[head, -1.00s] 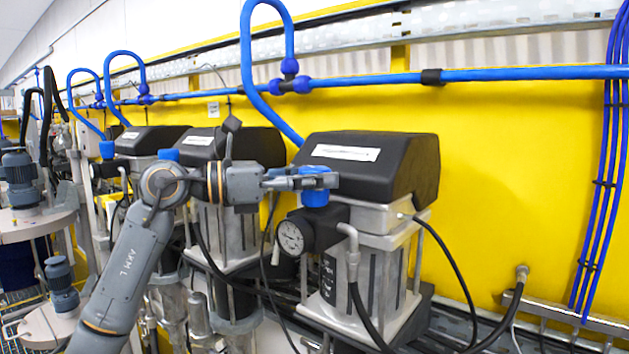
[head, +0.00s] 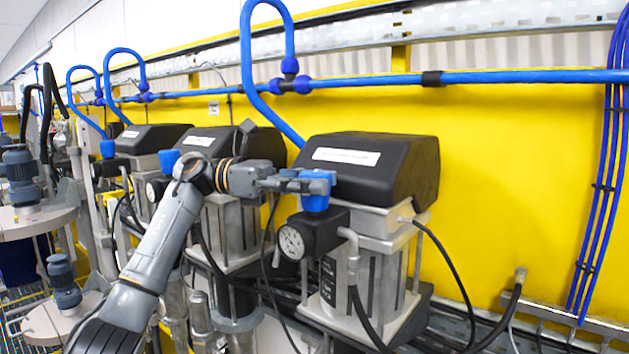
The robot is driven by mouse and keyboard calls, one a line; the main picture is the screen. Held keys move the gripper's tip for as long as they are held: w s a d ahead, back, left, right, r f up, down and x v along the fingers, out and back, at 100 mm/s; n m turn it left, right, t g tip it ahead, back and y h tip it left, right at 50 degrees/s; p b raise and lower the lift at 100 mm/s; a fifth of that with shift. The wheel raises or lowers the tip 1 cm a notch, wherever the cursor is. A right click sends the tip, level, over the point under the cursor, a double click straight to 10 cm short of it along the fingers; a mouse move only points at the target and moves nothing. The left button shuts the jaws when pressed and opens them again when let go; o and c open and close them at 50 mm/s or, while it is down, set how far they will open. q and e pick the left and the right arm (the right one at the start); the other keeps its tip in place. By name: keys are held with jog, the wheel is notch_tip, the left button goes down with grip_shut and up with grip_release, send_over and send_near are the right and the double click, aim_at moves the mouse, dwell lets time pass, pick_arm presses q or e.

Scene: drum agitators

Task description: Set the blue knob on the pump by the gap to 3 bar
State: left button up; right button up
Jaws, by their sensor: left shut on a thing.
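The blue knob (head: 316,202) sits on top of the black regulator (head: 325,225) at the front of the nearest pump (head: 370,180). My left gripper (head: 312,183) is shut on the blue knob, its fingers around the knob's upper part. The round pressure gauge (head: 291,243) faces forward below and left of the knob. Its needle and numbers are too small to read. My right gripper is not in view.
More pumps with blue knobs stand to the left, one right behind my arm (head: 165,160) and another farther back (head: 108,149). Black hoses (head: 450,270) hang around the nearest pump.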

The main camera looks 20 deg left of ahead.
dwell(0.3)
pick_arm(q)
jog(key=o, duration=1.2)
jog(key=shift+c, duration=0.2)
jog(key=shift+f, duration=0.1)
